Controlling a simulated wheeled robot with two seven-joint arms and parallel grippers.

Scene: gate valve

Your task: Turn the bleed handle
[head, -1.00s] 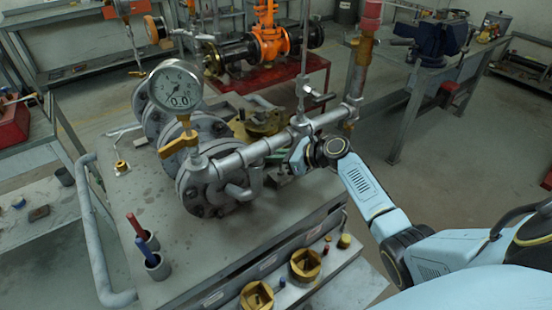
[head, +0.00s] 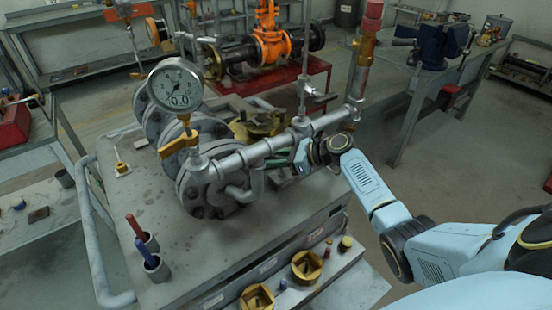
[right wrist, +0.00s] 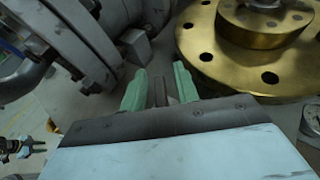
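No handle is labelled as the bleed handle. A yellow lever handle (head: 178,145) sits below the round pressure gauge (head: 176,88), and a small steel T-handle valve (head: 322,97) stands on the thin vertical pipe. My right gripper (head: 276,163) is behind and below the horizontal steel pipe (head: 262,150), right of the grey flanged valve body (head: 208,180). In the right wrist view its green fingers (right wrist: 157,88) are apart. A narrow grey piece (right wrist: 160,92) shows between them; I cannot tell what it is or whether they touch it.
A brass flange (right wrist: 250,55) lies close to the right of my fingers. Grey flanges (right wrist: 72,38) stand to the left. Brass sockets (head: 306,267) rest on the front ledge. Red and blue tools (head: 139,238) stand in cups at the front left.

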